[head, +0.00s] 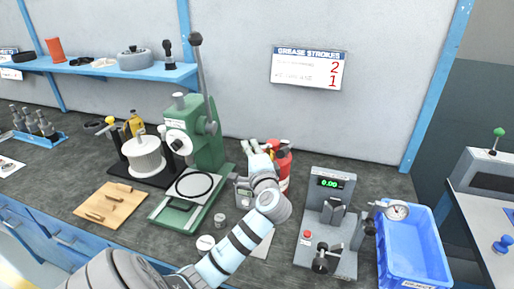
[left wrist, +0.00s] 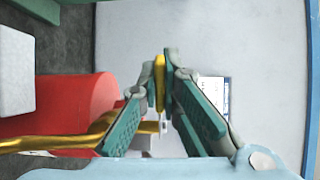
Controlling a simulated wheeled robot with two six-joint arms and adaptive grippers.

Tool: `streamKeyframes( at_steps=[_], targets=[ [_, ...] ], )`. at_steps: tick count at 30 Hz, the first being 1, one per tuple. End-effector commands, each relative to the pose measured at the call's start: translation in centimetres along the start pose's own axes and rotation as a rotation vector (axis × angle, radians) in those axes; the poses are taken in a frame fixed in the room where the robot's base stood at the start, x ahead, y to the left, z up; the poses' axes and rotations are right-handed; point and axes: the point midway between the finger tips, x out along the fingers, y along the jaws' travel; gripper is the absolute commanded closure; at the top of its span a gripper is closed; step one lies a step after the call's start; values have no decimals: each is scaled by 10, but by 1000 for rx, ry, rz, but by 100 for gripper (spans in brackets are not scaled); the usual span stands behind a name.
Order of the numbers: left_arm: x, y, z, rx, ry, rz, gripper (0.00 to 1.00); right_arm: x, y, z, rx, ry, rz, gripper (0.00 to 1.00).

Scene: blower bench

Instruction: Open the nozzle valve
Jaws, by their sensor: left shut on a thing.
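A red canister (head: 283,166) stands at the back of the bench, partly hidden by my left arm in the head view. In the left wrist view its red body (left wrist: 75,105) fills the left side, with a brass pipe (left wrist: 60,143) across it. My left gripper (head: 255,146) is at the canister's upper left. In the left wrist view the gripper (left wrist: 160,92) is shut on a thin yellow brass lever (left wrist: 160,75), which stands between the fingertips. I cannot tell how far the valve is turned. My right gripper is not in view.
A green press (head: 205,140) stands left of my arm. A grey device with a green display (head: 332,184) and a blue bin (head: 412,250) stand to the right. A wooden board (head: 110,205) lies at left. A whiteboard (head: 309,68) hangs on the wall.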

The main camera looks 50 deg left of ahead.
Motion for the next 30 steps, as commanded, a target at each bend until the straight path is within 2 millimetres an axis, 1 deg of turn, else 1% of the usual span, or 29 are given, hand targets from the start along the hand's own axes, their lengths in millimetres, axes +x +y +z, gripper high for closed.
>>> streamKeyframes(
  at_steps=[1,6,7,9,10,11,20,23,26,30],
  targets=[
    [0,3,0,2,-1,6,100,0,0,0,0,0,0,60],
    [0,3,0,2,0,6,100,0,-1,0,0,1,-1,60],
    [0,3,0,2,0,6,92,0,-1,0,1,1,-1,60],
    [0,3,-1,2,1,6,80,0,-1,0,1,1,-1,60],
    [0,2,-1,2,2,6,76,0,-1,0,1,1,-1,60],
    [0,2,-1,2,2,5,73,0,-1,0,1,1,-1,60],
    [-2,1,-2,1,5,3,73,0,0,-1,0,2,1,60],
    [-14,2,-3,-1,7,5,73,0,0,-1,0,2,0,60],
    [-37,2,-2,-3,7,7,73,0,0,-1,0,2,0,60],
    [-78,3,-2,-4,7,10,73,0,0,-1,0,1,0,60]
  ],
)
